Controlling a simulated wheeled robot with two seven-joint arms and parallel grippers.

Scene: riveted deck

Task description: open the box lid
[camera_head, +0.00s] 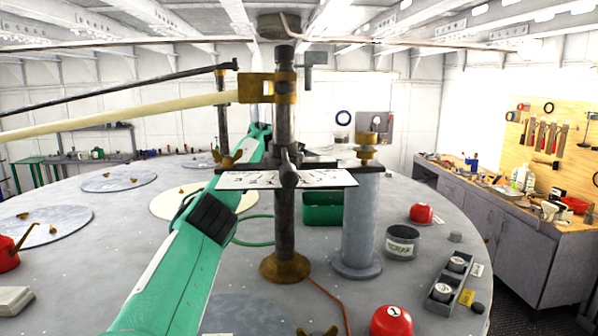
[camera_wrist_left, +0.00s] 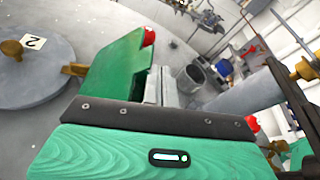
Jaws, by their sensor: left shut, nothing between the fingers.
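The green box (camera_head: 322,212) stands on the round grey deck, behind the dark post and partly hidden by the post and a printed sheet. In the left wrist view a green panel of the box (camera_wrist_left: 115,65) lies just left of my fingers. I cannot tell whether it is the lid or a side. My left arm reaches from the bottom of the head view up past the post, and its gripper is hidden there. In the wrist view my left gripper (camera_wrist_left: 160,84) is shut and empty beside the panel; contact is unclear. My right gripper is not in view.
The dark post (camera_head: 286,225) and a grey column (camera_head: 361,225) stand in front of the box. A labelled grey pot (camera_head: 402,243), red domes (camera_head: 391,321) and a tray (camera_head: 447,285) are to the right. A round hatch cover (camera_wrist_left: 35,80) lies left in the wrist view.

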